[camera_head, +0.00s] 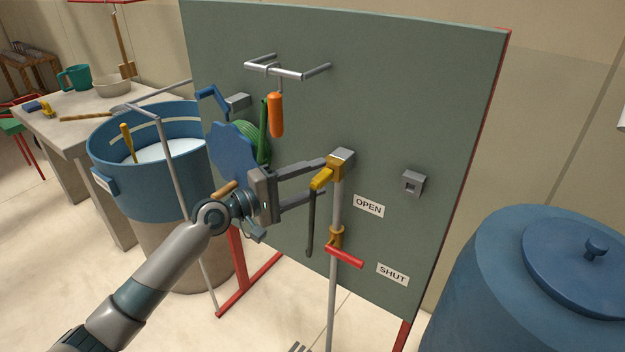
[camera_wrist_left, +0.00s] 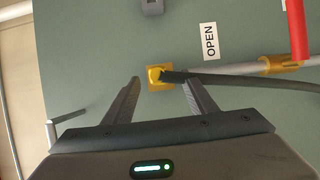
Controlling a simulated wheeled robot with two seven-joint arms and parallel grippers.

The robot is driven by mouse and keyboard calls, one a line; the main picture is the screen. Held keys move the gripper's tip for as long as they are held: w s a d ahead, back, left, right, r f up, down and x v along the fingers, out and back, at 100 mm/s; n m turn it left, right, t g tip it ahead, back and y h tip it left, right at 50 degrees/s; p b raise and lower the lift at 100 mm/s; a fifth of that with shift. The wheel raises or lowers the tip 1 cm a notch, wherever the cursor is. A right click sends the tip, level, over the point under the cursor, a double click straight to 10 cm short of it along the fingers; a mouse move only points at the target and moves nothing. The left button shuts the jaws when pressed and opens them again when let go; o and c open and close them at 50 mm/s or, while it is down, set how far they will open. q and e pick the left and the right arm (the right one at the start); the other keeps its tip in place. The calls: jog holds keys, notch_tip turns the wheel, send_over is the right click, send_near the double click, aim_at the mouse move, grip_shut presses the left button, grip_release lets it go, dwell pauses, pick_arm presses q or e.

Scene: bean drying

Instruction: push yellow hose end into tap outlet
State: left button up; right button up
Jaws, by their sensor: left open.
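The tap is a grey upright pipe (camera_head: 333,290) in front of the green board, with a yellow valve and a red lever (camera_head: 344,257). Its yellow outlet (camera_head: 338,168) is at the top under a grey block. A yellow hose end (camera_head: 321,180) is at the outlet, tilted, with its dark hose (camera_head: 311,225) hanging down. I cannot tell how deep it sits. My left gripper (camera_head: 324,178) is open, its fingers above and below the hose end. In the left wrist view the yellow fitting (camera_wrist_left: 157,84) lies between the open fingertips (camera_wrist_left: 160,82). My right gripper is not in view.
The green board (camera_head: 440,100) carries OPEN and SHUT labels, a grey socket block (camera_head: 413,183) and a hook rail with an orange-handled tool (camera_head: 276,115). A blue drum (camera_head: 150,185) stands left; a large blue lidded barrel (camera_head: 500,290) stands right.

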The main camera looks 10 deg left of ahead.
pick_arm(q)
jog(key=shift+f, duration=0.35)
dwell(0.3)
